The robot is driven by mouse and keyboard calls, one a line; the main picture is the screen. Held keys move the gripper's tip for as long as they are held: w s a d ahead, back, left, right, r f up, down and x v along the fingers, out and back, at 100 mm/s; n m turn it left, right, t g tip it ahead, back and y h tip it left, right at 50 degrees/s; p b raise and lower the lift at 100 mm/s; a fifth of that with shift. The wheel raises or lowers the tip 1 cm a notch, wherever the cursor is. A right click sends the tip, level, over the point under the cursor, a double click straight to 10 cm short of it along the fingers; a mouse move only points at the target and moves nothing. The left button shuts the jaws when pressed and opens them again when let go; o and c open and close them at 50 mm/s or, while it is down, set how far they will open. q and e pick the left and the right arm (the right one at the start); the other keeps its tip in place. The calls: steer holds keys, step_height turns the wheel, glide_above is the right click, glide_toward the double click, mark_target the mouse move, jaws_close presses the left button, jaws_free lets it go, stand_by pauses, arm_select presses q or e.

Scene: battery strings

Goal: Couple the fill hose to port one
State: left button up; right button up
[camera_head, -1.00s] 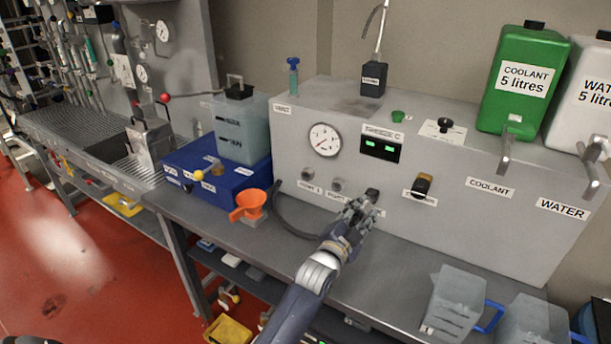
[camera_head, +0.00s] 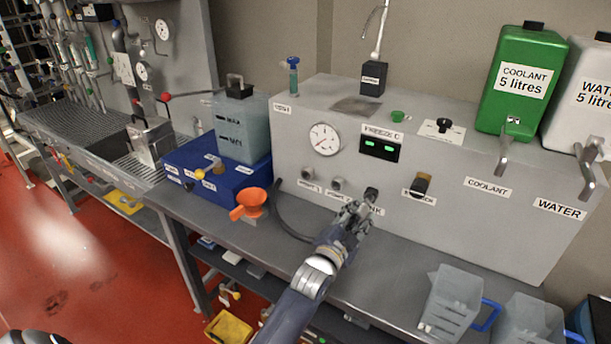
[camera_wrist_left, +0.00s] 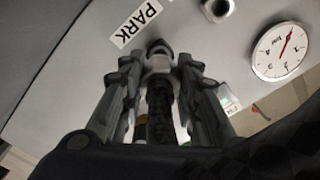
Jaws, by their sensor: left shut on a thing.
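The black fill hose (camera_head: 287,223) leaves the front of the grey machine at its lower left and curves over the bench to my left gripper (camera_head: 358,211). My left gripper, also in the left wrist view (camera_wrist_left: 158,70), is shut on the hose's end coupling (camera_wrist_left: 158,63). The coupling points at the dark park fitting (camera_head: 371,193) by the PARK label; I cannot tell if they are still joined. Port one (camera_head: 307,174) is a bare metal stub left of port two (camera_head: 336,183), both on the machine's front.
A brown-topped knob (camera_head: 420,186) is right of the gripper. Clear jugs (camera_head: 453,300) stand at the bench's front right. The bench (camera_head: 385,265) is clear between arm and jugs.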

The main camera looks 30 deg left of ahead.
mark_target(348, 227)
arm_select(q)
steer(key=shift+s+r+p, duration=0.1)
steer(key=shift+s+p, duration=0.45)
steer(key=shift+s, duration=0.15)
steer(key=shift+s+a+p, duration=0.1)
steer(key=shift+s+p, duration=0.8)
steer(key=shift+s, duration=0.95)
steer(key=shift+a, duration=0.1)
